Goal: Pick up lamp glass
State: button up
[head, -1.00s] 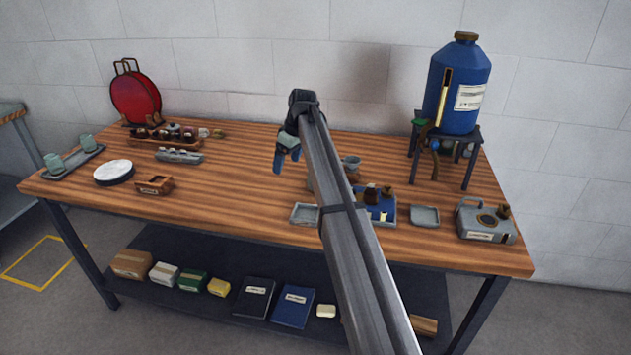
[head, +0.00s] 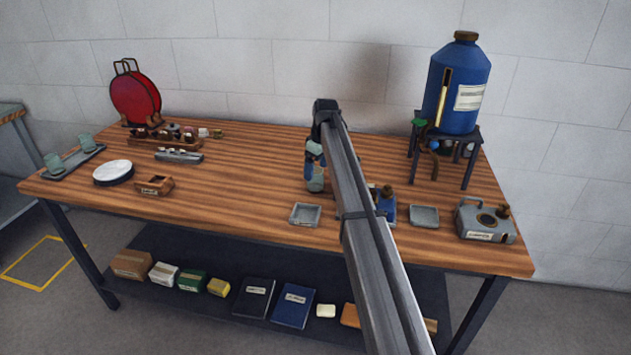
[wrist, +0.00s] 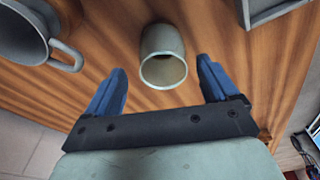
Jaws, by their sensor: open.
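A pale grey-green, hollow round piece, seemingly the lamp glass (wrist: 163,42), stands on the wooden table in the wrist view. Its open rim faces the camera. In the head view the lamp glass (head: 315,184) shows just below my gripper (head: 311,168), left of my arm. In the wrist view my gripper (wrist: 161,82) is open, with one blue finger on each side of the glass's near end. Nothing is held. I cannot tell how far the fingertips are above the glass.
A grey mug (wrist: 22,32) stands close by in the wrist view. A small square grey tray (head: 305,214) lies in front of the glass.

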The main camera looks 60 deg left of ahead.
aim_at(315, 179)
jog(key=shift+s+a+f, duration=0.1)
jog(key=shift+s+f, duration=0.05)
jog(key=shift+f, duration=1.2)
jog(key=shift+s+a+f, duration=0.1)
jog(key=shift+s+f, duration=0.05)
jog(key=shift+f, duration=1.2)
jog(key=shift+c, duration=0.2)
jog(key=c, duration=1.1)
